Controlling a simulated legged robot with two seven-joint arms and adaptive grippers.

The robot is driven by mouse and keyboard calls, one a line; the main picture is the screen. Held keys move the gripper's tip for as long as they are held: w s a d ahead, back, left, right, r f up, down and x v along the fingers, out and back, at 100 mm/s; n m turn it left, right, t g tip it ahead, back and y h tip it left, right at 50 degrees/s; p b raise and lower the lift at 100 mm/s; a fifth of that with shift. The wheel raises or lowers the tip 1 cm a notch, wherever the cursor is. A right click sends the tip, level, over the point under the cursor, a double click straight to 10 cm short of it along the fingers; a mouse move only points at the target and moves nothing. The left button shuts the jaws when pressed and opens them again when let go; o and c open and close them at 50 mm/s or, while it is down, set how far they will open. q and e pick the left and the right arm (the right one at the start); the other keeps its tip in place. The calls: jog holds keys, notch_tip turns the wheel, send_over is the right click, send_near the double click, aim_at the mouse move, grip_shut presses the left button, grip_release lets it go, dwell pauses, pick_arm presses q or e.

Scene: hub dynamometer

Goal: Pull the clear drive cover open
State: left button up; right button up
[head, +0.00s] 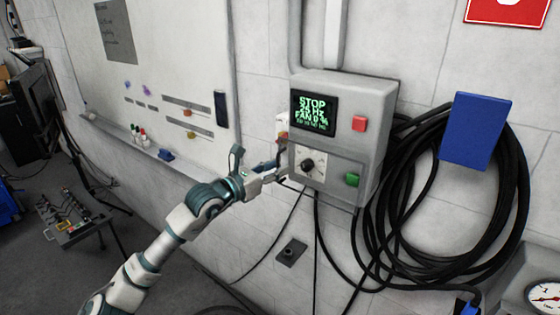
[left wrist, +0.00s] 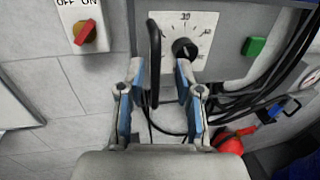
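A grey control box (head: 378,135) is fixed to the wall, with a lit screen reading STOP. Its lower front has a pale panel with a black dial knob (head: 308,165), which also shows in the left wrist view (left wrist: 185,48). I cannot make out the clear cover's own surface. A black bar handle (left wrist: 154,60) stands at the left edge of the dial panel. My left gripper (head: 280,166) is at the box's lower left. In the left wrist view its fingers (left wrist: 158,88) are open, with the handle between them and gaps on both sides. My right gripper is out of view.
A red-yellow rotary switch (left wrist: 85,32) is on the wall left of the box. The box carries a red button (head: 359,124) and a green button (head: 352,179). Black hoses (head: 395,215) hang at right, with cables below. A whiteboard (head: 150,60) is at left.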

pick_arm(q)
jog(key=shift+x, duration=1)
jog(key=shift+a, duration=0.85)
jog(key=c, duration=0.4)
grip_shut()
jog(key=shift+s+d+r, duration=0.1)
jog(key=shift+s+d, duration=0.05)
jog(key=shift+d, duration=0.3)
jog(key=shift+s, duration=0.15)
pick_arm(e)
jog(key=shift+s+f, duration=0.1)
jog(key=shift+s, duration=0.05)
